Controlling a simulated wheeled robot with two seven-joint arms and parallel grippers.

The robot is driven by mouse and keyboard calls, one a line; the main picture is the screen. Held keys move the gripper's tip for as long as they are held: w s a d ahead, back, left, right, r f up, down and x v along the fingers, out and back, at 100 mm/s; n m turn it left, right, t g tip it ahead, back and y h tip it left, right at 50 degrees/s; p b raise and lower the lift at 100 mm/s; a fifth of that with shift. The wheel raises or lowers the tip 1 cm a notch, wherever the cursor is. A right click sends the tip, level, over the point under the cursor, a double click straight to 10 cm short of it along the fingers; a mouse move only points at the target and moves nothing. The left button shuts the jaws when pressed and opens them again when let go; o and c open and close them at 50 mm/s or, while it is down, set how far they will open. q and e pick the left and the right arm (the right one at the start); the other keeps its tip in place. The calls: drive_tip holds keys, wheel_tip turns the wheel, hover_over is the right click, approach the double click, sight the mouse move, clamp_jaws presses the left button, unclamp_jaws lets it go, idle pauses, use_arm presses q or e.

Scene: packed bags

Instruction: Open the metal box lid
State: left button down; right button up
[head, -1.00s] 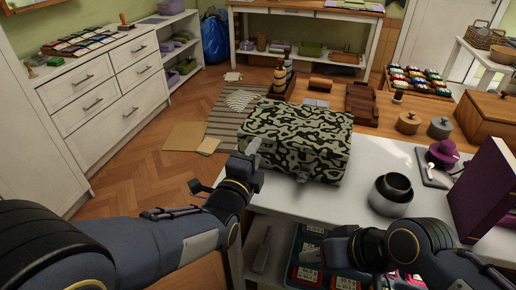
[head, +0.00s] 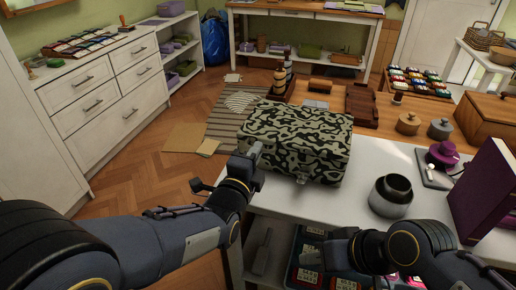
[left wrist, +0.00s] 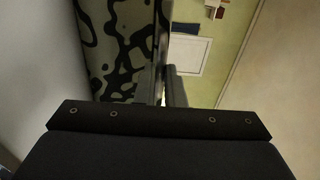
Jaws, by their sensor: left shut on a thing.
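The metal box (head: 297,138) has a black-and-cream camouflage pattern and stands on the front left of the white table. Its lid looks closed, and a small latch shows low on its front. My left gripper (head: 252,153) is at the box's front left corner, shut on part of the box, which looks like its lid edge. The exact grip is hidden. In the left wrist view the patterned box side (left wrist: 115,45) fills the upper left, beside a grey finger. My right gripper (head: 314,253) is low in front of the table, apart from the box; its jaws are unclear.
A dark bowl (head: 391,194), a purple-topped item (head: 442,154) and a purple upright box (head: 488,190) stand right of the metal box. Bottles (head: 280,78) and a dark wooden rack (head: 362,103) are behind it. White tabletop is free between box and bowl.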

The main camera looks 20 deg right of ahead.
use_arm(q)
wheel_tip(320, 180, up, 3)
drive_tip(key=p, duration=0.4)
drive_tip(key=shift+w+d+f+g, duration=0.1)
drive_tip(key=shift+w+g, duration=0.05)
drive_tip(key=shift+g, duration=0.15)
drive_tip(key=shift+w+d+r+g+y+p, duration=0.1)
drive_tip(key=shift+w+r+g+y+p, duration=0.1)
drive_tip(key=shift+r+p, duration=0.65)
drive_tip(key=shift+w+d+r+g+y+p, duration=0.15)
drive_tip(key=shift+r+p, duration=0.35)
drive_tip(key=shift+p, duration=0.5)
drive_tip(key=shift+s+a, duration=0.1)
drive_tip(key=shift+w+d+r+y+p, duration=0.2)
drive_tip(key=shift+r+p, duration=0.45)
drive_tip(key=shift+p, duration=0.25)
drive_tip(key=shift+w+d+r+y+p, duration=0.1)
drive_tip(key=shift+w+r+p, duration=0.05)
drive_tip(key=shift+r+p, duration=0.65)
drive_tip(key=shift+f, duration=0.1)
